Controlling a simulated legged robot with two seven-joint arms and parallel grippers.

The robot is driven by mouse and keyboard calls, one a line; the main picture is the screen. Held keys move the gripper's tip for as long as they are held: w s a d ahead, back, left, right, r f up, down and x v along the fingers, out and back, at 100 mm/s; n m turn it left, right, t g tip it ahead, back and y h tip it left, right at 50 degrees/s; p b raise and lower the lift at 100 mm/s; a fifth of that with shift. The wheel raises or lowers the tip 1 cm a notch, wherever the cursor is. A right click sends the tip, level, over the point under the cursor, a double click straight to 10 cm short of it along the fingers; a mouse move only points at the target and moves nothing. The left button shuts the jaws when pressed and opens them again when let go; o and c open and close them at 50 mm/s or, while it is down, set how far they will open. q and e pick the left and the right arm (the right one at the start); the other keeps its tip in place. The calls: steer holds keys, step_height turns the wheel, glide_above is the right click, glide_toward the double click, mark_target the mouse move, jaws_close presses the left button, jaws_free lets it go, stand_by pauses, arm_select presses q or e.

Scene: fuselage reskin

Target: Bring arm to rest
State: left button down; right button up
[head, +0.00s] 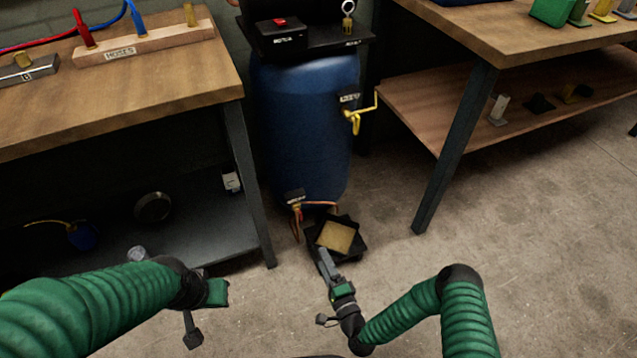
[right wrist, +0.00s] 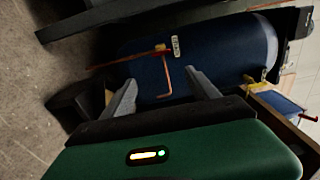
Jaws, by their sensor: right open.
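My right gripper (head: 326,262) is in the lower middle of the head view, in front of the blue barrel (head: 300,125). In the right wrist view its two grey fingers (right wrist: 160,88) stand apart with nothing between them, and the blue barrel (right wrist: 220,60) shows beyond. A black pad with a tan square top (head: 336,237) lies on the floor just past the fingertips in the head view; I cannot tell whether they touch. My left arm comes in from the left, and its gripper (head: 205,300) is near the left bench's front leg.
The left bench (head: 130,95) holds a wooden hose block (head: 145,42), with a pan (head: 153,207) on its lower shelf. The right bench (head: 520,35) has a lower shelf and an angled dark leg. A yellow tap (head: 355,118) sticks out from the barrel. Floor at the lower right is clear.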

steer(key=d+r+n+g+h, duration=0.2)
steer(key=d+r+n+g, duration=0.5)
steer(key=n+g, duration=0.45)
steer(key=s+d+r+n+g+h+p, duration=0.1)
steer(key=s+d+r+n+g+h, duration=0.15)
steer(key=s+r, duration=0.6)
steer(key=s+d+r+n+g+h+p, duration=0.1)
steer(key=s+d+r, duration=0.3)
steer(key=s+r, duration=0.45)
step_height(320, 180, up, 36)
steer(key=p, duration=3.6)
steer(key=shift+s+f, duration=0.15)
steer(key=shift+d, duration=0.1)
